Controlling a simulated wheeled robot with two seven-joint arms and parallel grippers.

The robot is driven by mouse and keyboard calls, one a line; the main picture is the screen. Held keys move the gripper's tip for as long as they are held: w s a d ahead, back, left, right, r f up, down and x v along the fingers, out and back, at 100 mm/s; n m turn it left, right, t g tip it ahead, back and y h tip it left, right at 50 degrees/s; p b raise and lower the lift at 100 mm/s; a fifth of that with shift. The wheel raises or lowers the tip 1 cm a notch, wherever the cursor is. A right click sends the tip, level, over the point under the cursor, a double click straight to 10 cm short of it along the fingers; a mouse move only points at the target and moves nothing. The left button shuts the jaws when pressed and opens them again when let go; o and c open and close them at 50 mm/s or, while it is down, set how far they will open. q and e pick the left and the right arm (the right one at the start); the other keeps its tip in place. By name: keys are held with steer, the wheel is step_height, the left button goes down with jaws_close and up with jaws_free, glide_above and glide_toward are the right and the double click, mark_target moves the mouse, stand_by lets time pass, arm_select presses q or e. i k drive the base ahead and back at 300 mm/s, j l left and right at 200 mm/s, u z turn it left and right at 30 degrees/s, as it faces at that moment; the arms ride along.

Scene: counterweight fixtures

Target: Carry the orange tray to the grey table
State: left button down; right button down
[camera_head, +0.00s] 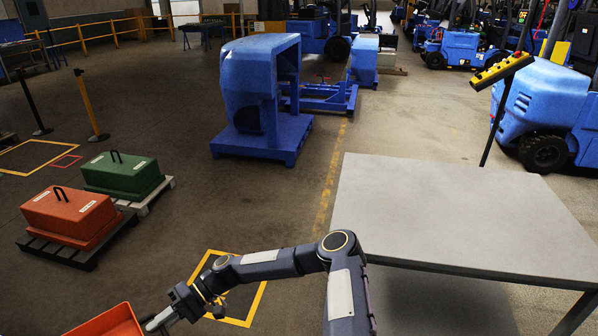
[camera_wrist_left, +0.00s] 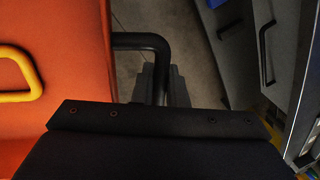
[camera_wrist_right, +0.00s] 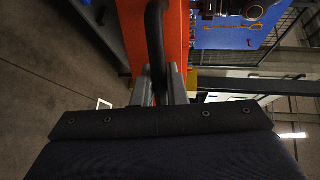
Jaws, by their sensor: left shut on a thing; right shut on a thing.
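The orange tray (camera_head: 108,322) shows only in part at the bottom left of the head view, cut off by the frame edge. My right gripper (camera_head: 156,323) is at its right side. In the right wrist view, the right fingers (camera_wrist_right: 160,88) are shut on a black handle (camera_wrist_right: 154,35) beside the orange tray wall (camera_wrist_right: 180,40). In the left wrist view, the left fingers (camera_wrist_left: 163,85) are shut on another black handle (camera_wrist_left: 145,41) of the tray (camera_wrist_left: 75,75). A yellow curved handle (camera_wrist_left: 35,80) shows over the tray. The grey table (camera_head: 450,210) is at the right, its visible top bare.
Orange (camera_head: 70,215) and green (camera_head: 122,175) lidded blocks sit on pallets at the left. A large blue machine (camera_head: 245,85) stands ahead. A yellow-topped post (camera_head: 495,115) stands behind the table. Open floor lies between the pallets and the table.

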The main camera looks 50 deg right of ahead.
mark_target(410, 216)
steer(key=l+z, duration=0.25)
steer(key=l, duration=0.2)
steer(key=l+z, duration=0.25)
steer(key=l, duration=0.15)
steer(key=i+l+z, duration=0.1)
steer(key=l+z, duration=0.2)
steer(key=l, duration=0.15)
steer(key=i+l+z, duration=0.1)
steer(key=l+z, duration=0.15)
steer(key=l, duration=0.15)
steer(key=i+l+z, duration=0.25)
steer(key=l, duration=0.15)
steer(key=i+l+z, duration=0.1)
steer(key=l+z, duration=0.15)
steer(key=i+l+z, duration=0.25)
steer(key=l, duration=0.15)
